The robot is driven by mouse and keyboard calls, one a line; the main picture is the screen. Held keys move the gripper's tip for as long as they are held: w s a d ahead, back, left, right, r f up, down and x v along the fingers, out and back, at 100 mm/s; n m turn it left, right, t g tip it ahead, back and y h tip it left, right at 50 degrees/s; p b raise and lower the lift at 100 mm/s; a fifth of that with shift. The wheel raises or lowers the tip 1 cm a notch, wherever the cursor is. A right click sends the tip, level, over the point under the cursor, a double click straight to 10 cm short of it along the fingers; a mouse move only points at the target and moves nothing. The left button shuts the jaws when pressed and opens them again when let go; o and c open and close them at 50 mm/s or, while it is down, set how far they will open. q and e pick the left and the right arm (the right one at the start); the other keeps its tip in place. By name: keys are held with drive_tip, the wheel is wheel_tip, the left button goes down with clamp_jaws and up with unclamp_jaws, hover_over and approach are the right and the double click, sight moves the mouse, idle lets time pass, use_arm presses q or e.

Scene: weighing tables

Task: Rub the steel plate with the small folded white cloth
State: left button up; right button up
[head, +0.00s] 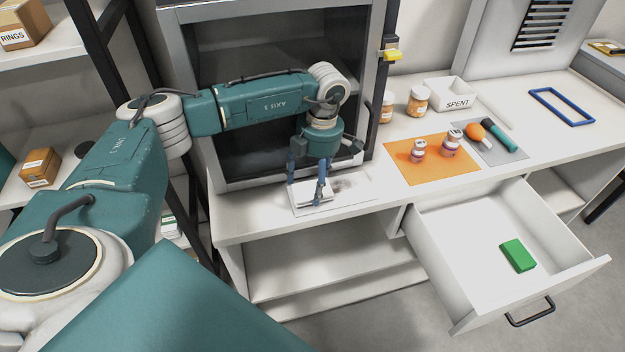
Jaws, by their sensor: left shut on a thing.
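The small folded white cloth (306,196) is between the fingers of my left gripper (308,192), which is shut on it. The gripper points down at the steel plate (355,194), a thin pale sheet on the table in front of the dark-windowed cabinet. The cloth is over the left part of the plate and looks to be on it or just above it; I cannot tell which. Dark smudges show on the plate just right of the gripper. The fingers hide part of the cloth. My right gripper is not in view.
An open drawer (452,218) holding a green block (517,255) juts out at the lower right. An orange mat (432,166) with two small jars and a grey mat (490,150) lie to the right. A white SPENT bin (450,93) stands behind. The cabinet (190,60) rises close behind my arm.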

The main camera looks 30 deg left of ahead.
sight(308, 185)
use_arm(q)
drive_tip(key=shift+r+p, duration=1.45)
drive_tip(key=shift+r, duration=0.85)
drive_tip(key=shift+r+p, duration=0.4)
drive_tip(key=shift+r, duration=0.4)
wheel_tip(308, 185, up, 3)
drive_tip(key=shift+f+p, duration=0.1)
drive_tip(key=shift+p, duration=0.8)
